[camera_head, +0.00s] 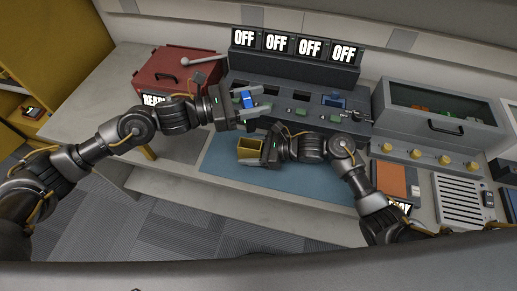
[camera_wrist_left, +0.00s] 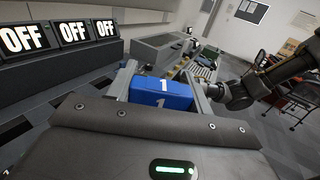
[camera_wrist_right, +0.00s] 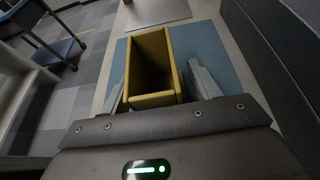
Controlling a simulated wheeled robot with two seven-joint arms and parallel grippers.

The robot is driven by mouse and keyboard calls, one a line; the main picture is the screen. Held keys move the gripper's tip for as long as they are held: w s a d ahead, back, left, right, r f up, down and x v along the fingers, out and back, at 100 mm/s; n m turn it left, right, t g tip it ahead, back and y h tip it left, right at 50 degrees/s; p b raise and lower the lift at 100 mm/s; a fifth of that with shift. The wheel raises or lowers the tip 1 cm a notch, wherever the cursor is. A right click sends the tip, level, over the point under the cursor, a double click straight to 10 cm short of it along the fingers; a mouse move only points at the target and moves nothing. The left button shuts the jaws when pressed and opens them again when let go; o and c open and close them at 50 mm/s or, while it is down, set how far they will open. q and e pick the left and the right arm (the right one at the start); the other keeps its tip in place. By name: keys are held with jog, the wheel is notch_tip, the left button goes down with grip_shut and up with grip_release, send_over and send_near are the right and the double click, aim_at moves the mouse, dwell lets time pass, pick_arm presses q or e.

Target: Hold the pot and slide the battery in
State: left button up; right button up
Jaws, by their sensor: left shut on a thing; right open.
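A blue battery (camera_head: 247,99) marked 1 is held in my left gripper (camera_head: 256,104), above the near edge of the dark console. In the left wrist view the battery (camera_wrist_left: 160,92) sits between both fingers. An empty yellow pot (camera_head: 250,149), a rectangular box with an open top, is over the blue mat (camera_head: 223,162). My right gripper (camera_head: 246,157) is open with its fingers on either side of the pot. In the right wrist view the pot (camera_wrist_right: 150,68) is between the fingers, with a gap beside the right finger. The battery is apart from the pot.
The dark console (camera_head: 290,78) carries several OFF screens and a row of slots, one with a blue piece (camera_head: 333,101). A red case (camera_head: 176,75) stands left. A glass-lidded box (camera_head: 440,105), knobs and an orange pad (camera_head: 390,178) lie right. The mat's right part is clear.

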jog(key=c, duration=1.1)
jog(key=shift+o, duration=0.2)
